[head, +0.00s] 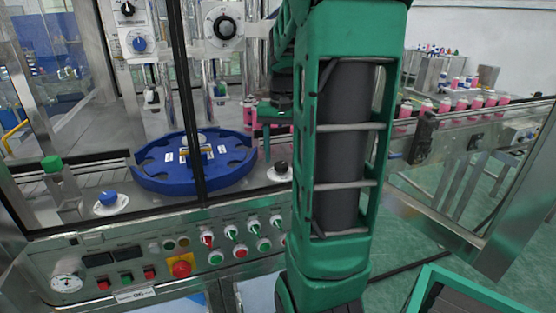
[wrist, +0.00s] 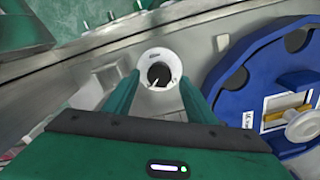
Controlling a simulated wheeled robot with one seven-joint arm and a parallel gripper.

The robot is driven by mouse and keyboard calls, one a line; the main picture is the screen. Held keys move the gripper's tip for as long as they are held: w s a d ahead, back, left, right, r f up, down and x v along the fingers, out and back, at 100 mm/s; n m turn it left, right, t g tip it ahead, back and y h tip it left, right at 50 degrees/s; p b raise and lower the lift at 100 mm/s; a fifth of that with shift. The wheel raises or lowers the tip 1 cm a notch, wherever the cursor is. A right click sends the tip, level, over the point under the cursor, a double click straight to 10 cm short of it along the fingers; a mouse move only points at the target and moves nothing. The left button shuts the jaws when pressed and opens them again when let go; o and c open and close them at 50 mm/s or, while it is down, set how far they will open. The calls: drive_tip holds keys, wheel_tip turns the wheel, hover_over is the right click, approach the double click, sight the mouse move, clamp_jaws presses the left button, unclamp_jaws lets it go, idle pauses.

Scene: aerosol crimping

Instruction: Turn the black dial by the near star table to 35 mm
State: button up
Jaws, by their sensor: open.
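The black dial (head: 281,167) sits on a round white plate on the steel deck, just right of the blue star table (head: 165,185). In the wrist view the dial (wrist: 159,75) shows between and just beyond the fingertips of my gripper (wrist: 160,82). A small white mark shows on the dial, but its scale is too small to read. The star table (wrist: 235,95) is to the right there. My gripper (head: 269,135) is open and empty, above the dial with its fingers pointing down. Contact with the dial cannot be told.
Below is a control panel with a red button (head: 181,269) and several switches. A dark upright frame bar (head: 187,110) crosses before the star table. Pink cans (head: 445,106) stand at right.

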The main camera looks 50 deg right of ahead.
sight(281, 164)
wheel_tip(281, 164, up, 9)
drive_tip(key=shift+f, duration=0.15)
